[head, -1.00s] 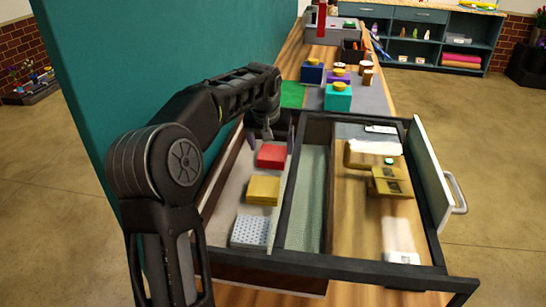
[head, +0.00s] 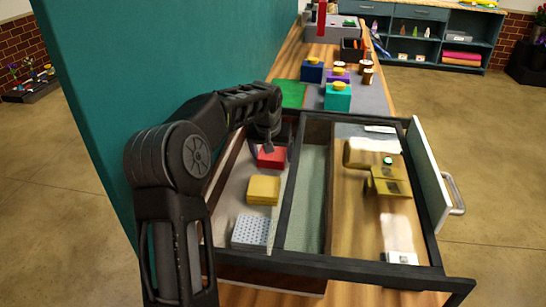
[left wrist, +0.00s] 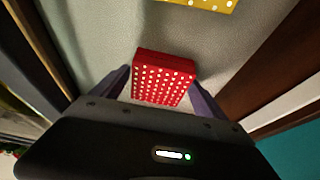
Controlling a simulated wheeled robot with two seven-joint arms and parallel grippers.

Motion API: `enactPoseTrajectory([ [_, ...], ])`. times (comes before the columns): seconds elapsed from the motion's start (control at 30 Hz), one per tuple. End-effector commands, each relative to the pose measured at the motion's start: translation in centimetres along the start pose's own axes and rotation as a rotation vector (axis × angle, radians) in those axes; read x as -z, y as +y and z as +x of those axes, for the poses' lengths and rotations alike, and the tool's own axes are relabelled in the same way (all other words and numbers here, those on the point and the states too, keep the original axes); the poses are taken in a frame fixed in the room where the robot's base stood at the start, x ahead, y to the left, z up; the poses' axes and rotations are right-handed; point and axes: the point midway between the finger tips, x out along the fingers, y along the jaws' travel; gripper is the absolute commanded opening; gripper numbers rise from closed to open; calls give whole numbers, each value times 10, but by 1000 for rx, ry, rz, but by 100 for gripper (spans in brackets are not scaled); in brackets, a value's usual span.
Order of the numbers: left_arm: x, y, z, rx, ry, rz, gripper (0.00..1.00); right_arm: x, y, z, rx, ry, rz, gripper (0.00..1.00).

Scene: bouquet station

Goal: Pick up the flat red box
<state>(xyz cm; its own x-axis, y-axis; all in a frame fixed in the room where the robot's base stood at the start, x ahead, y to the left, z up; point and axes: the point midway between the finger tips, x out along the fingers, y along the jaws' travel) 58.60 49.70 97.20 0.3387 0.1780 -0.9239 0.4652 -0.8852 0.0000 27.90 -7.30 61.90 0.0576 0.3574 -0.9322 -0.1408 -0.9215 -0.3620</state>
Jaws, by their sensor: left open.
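The flat red box (head: 272,157) lies in the left compartment of the open drawer, at its far end. In the left wrist view the red box (left wrist: 163,78) shows white dots on its top. My left gripper (head: 268,146) is over the red box and partly covers it in the head view. In the left wrist view my left gripper (left wrist: 160,92) is open, with one finger on each side of the box. I cannot tell whether the fingers touch it. My right gripper is not in view.
A yellow box (head: 263,190) and a white dotted box (head: 251,231) lie nearer in the same compartment. The drawer's rim (head: 286,203) divides the compartments. The teal wall (head: 180,60) stands close on the left. Small boxes, one teal (head: 338,97), stand beyond the drawer.

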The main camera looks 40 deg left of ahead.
Motion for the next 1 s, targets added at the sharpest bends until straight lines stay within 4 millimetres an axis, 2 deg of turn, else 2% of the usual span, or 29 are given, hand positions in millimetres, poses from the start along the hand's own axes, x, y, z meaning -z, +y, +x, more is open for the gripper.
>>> enactPoseTrajectory([
  [0.1, 0, 0, 0, 0, 0, 0, 83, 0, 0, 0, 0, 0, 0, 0],
  [0.8, 0, 0, 0, 0, 0, 0, 26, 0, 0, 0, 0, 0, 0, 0],
  [1.0, 0, 0, -1, 0, 1, 0, 25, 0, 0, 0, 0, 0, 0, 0],
])
